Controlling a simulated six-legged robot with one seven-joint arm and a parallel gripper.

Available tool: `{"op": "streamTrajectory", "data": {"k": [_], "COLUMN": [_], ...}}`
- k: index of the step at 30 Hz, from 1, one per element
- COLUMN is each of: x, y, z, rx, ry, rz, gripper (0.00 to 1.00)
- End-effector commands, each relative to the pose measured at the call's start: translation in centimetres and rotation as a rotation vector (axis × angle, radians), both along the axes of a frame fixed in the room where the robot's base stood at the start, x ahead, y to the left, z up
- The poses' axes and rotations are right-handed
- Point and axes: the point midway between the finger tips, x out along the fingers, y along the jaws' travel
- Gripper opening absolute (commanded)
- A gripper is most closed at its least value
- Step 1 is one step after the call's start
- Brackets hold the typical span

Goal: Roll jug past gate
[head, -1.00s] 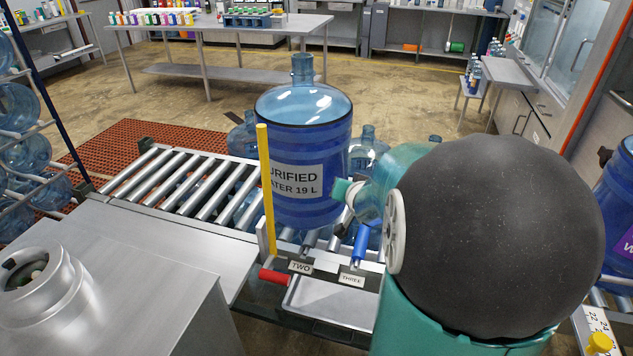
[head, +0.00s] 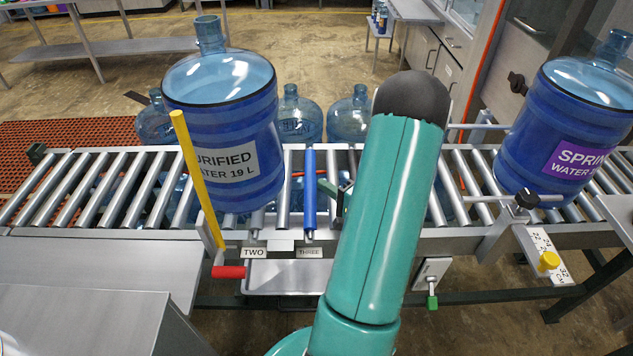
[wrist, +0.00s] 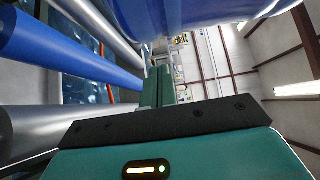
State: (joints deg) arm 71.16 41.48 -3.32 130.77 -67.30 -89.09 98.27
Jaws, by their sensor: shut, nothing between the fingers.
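The blue jug labelled "Purified water 19 L" (head: 236,115) stands upright on the roller conveyor (head: 95,185). The yellow gate bar (head: 191,160) overlaps the jug's left front; I cannot tell if they touch. A red handle (head: 229,272) is at the bar's foot, beside the label "TWO". My gripper (head: 330,188) is low over the rollers, right of the jug near the blue roller (head: 310,190), partly hidden by my arm. In the wrist view my gripper (wrist: 157,88) has its fingers together and empty, with the jug's blue underside (wrist: 190,12) close above.
A second jug, labelled "Spring water" (head: 565,125), stands on the conveyor at the right, behind a bar with a black clamp (head: 525,200). Several empty jugs (head: 297,115) are behind the conveyor. Rollers left of the gate are clear. A steel counter (head: 80,320) is at front left.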

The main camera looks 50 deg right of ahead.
Motion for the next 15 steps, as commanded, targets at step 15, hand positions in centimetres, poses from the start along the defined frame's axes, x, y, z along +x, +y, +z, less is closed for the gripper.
{"op": "streamTrajectory", "data": {"k": [15], "x": [9.7], "y": [0.4], "z": [0.0], "rx": [-0.001], "ry": [0.002], "rz": [0.001], "gripper": [0.00]}}
